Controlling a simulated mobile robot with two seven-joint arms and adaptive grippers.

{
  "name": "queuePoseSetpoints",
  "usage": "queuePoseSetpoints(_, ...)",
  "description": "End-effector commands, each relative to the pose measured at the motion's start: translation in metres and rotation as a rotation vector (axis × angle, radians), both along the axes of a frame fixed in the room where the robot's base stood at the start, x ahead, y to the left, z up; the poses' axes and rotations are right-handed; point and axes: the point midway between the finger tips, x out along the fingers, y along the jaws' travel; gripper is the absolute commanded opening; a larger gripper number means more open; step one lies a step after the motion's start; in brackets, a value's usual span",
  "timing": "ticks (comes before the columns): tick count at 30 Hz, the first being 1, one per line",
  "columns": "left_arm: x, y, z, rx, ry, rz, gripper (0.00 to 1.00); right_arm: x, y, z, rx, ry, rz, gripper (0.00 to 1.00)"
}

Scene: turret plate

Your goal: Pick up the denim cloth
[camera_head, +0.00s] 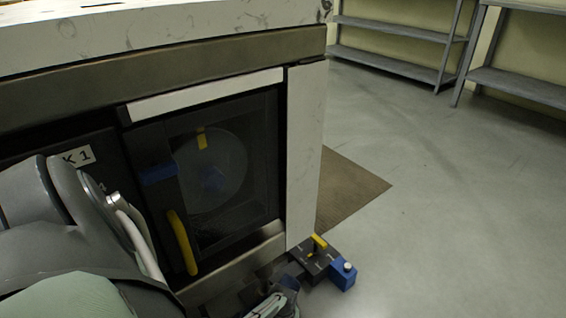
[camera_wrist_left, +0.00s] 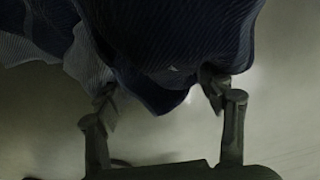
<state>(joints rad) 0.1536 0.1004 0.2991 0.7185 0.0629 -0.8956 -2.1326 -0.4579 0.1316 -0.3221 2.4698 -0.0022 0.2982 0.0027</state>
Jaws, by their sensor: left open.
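The denim cloth (camera_wrist_left: 170,40) shows in the left wrist view as dark blue ribbed fabric with folds, filling the top of the picture. A paler grey-blue fold hangs at its left. My left gripper (camera_wrist_left: 160,96) is open, with one finger on each side of the cloth's lower hanging part. The fingertips overlap the cloth's lower edge in the picture; whether they touch it I cannot tell. In the head view I cannot make out the cloth, and my left arm covers the lower left. My right gripper is not in view.
In the head view, a marble-topped counter (camera_head: 180,30) holds a dark door (camera_head: 225,165) with a yellow handle (camera_head: 182,242). Shelves (camera_head: 400,62) stand behind; floor at right is clear.

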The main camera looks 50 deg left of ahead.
Motion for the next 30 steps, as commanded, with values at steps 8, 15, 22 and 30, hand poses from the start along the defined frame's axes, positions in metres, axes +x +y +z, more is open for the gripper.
queuePoseSetpoints(8,-0.0001,0.0,-0.0108,0.0,0.0,0.001,0.69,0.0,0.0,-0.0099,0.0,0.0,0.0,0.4)
queuePoseSetpoints(15,-0.0003,0.0,-0.0102,-0.001,0.0,0.001,0.69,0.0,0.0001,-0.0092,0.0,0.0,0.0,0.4)
queuePoseSetpoints(22,-0.0005,0.0,-0.0103,-0.001,0.001,0.001,0.55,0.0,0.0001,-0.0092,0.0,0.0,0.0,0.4)
queuePoseSetpoints(30,-0.0007,-0.0001,-0.0104,-0.001,0.001,0.0,0.38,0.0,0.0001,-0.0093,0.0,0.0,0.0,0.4)
